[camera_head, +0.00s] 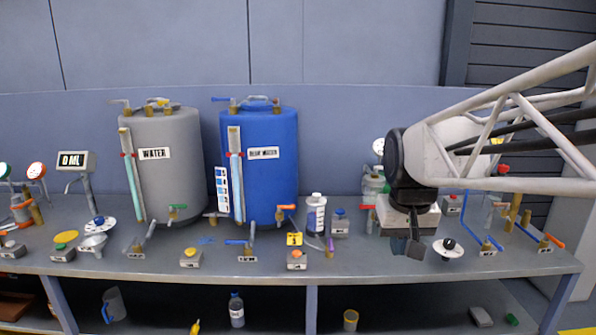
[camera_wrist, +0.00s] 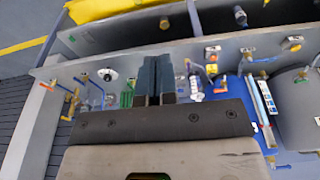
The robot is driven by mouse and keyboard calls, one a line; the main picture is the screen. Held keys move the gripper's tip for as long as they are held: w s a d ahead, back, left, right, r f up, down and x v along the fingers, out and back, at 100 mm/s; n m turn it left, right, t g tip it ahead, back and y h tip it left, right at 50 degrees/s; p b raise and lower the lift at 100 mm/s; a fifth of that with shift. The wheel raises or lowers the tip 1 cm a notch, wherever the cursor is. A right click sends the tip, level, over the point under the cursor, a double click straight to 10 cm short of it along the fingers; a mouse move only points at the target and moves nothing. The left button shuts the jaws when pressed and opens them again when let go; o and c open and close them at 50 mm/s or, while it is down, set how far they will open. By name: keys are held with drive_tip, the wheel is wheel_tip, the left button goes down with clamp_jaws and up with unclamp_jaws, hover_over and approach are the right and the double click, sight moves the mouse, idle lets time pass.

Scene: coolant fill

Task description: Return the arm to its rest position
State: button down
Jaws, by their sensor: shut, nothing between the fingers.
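My gripper (camera_head: 414,248) hangs from my arm over the right part of the bench, pointing down, near a white round dial (camera_head: 448,248). In the wrist view its two dark fingers (camera_wrist: 155,78) lie side by side, shut with nothing between them. The fingers and the gripper body hide part of the bench top there. My arm reaches in from the right edge of the head view.
The grey bench (camera_head: 370,265) carries a grey WATER tank (camera_head: 170,175), a blue tank (camera_head: 270,180), a white bottle (camera_head: 316,213) and several valves and buttons. Pipes with an orange-handled valve (camera_head: 553,240) stand at right. A lower shelf holds a bottle (camera_head: 236,310) and a jug (camera_head: 114,305).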

drive_tip(key=s+f, duration=0.4)
drive_tip(key=s, duration=0.4)
drive_tip(key=s+f, duration=0.4)
drive_tip(key=s, duration=0.4)
drive_tip(key=shift+s, duration=0.25)
